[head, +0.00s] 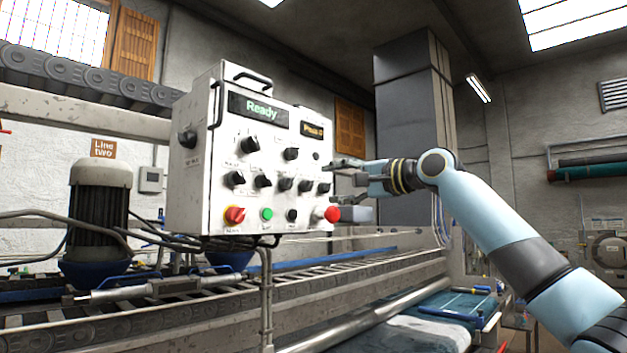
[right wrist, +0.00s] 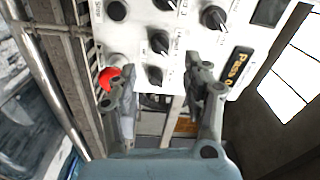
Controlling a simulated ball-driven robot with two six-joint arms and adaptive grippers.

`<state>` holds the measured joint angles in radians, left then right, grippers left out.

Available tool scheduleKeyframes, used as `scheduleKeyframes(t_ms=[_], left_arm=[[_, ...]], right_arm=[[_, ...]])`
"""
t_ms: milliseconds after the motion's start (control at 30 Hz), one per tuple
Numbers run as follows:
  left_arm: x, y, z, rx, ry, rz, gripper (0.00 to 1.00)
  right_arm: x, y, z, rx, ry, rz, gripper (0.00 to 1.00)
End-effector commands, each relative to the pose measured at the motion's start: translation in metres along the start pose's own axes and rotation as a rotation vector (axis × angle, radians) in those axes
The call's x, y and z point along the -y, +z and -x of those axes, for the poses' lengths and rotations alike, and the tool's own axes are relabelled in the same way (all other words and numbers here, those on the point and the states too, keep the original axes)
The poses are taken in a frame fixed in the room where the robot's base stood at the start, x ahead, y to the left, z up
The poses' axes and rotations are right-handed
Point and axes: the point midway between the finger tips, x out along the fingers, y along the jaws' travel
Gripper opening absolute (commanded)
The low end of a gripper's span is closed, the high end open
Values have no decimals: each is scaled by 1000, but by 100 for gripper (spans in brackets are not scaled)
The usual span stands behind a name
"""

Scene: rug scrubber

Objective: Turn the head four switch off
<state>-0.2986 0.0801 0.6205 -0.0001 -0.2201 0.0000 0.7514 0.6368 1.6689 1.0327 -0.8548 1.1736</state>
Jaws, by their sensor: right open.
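The white control box (head: 210,150) stands left of centre in the head view, with a green "Ready" display and several black rotary switches on its face. A row of switches, including one at the right end (head: 323,187), runs across the middle. Their labels are too small to read, so I cannot tell which is head four. My right gripper (head: 335,172) is open and empty at the right edge of the panel. In the right wrist view its fingers (right wrist: 160,92) are spread, with a black switch (right wrist: 155,75) just beyond, between them. My left gripper is not in view.
A red mushroom button (head: 332,214) sits at the panel's lower right, close below my right gripper; it also shows in the right wrist view (right wrist: 108,78). The conveyor (head: 200,315) runs below.

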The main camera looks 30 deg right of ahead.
Motion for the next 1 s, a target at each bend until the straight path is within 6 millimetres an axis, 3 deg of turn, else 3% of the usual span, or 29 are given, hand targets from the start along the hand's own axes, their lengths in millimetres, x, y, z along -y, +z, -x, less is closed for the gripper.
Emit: scheduleKeyframes(t_ms=[100,300,500,733,1000], left_arm=[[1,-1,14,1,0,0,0],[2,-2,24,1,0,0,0],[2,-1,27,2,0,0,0],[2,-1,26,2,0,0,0],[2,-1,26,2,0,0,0]], right_arm=[[5,0,-26,1,-2,-6,50],[3,-1,-59,0,-1,-3,50],[0,0,-71,-1,1,2,50],[0,0,-72,-1,1,2,50],[0,0,-72,-1,1,2,16]])
